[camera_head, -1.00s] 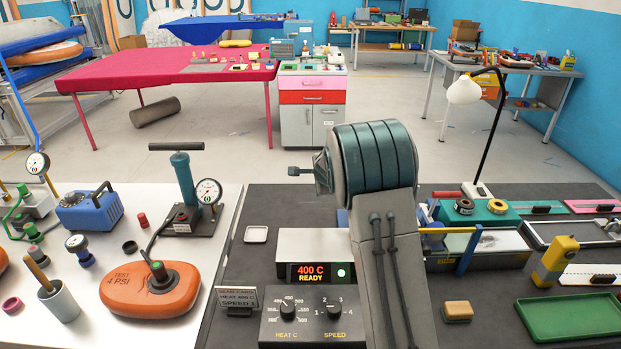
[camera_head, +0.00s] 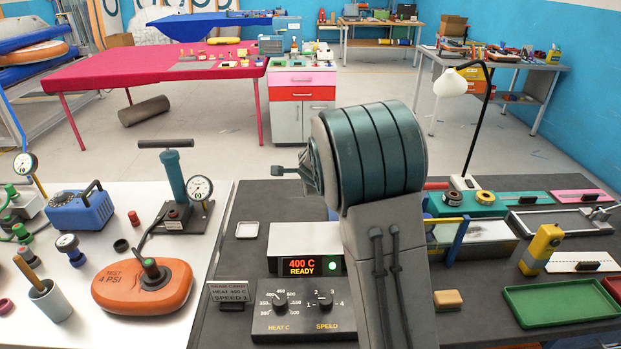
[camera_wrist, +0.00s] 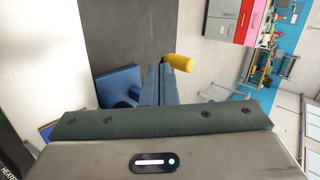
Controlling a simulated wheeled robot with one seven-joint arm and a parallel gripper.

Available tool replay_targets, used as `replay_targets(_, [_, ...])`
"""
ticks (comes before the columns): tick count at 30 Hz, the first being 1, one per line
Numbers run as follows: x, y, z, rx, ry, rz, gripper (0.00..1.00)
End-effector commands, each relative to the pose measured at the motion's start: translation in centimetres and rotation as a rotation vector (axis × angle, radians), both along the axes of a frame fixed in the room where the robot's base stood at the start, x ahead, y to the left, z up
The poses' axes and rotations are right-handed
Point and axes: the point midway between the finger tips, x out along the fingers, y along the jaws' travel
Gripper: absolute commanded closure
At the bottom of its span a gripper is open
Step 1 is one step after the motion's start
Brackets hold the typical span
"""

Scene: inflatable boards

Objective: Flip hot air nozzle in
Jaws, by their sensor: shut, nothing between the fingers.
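My gripper (camera_wrist: 160,86) shows in the wrist view with its grey-blue fingers together and nothing visible between them. A yellow rounded handle (camera_wrist: 179,62) lies just beyond the fingertips, to their right; I cannot tell whether they touch. A blue block (camera_wrist: 118,88) with a dark round part is left of the fingers. The control unit (camera_head: 303,244) reads "400 C READY" with a green light. I cannot clearly make out the hot air nozzle; my arm may hide it.
A dial box (camera_head: 303,309) and a small sign (camera_head: 230,293) stand at the bench front. Right of my arm are a blue frame with a yellow bar (camera_head: 446,220), a yellow tool (camera_head: 541,249) and a green tray (camera_head: 562,304). A lamp (camera_head: 453,82) stands behind.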

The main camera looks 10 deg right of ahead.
Motion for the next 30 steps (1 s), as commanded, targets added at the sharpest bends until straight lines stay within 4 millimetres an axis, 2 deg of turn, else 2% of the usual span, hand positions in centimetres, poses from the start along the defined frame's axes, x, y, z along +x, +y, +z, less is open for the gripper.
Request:
replay_targets(1, [-0.8, 0.6, 1.2, -0.001, -0.001, 0.006, 1.00])
replay_targets(7, [-2.8, 1.4, 3.0, 0.000, 0.000, 0.007, 1.00])
replay_targets(25, [-3.9, 1.3, 3.7, -0.003, 0.005, 0.017, 1.00])
replay_targets(28, [-5.4, 1.5, 4.5, -0.025, 0.022, 0.083, 1.00])
replay_targets(30, [-7.4, 1.7, 5.4, -0.057, 0.040, 0.169, 1.00])
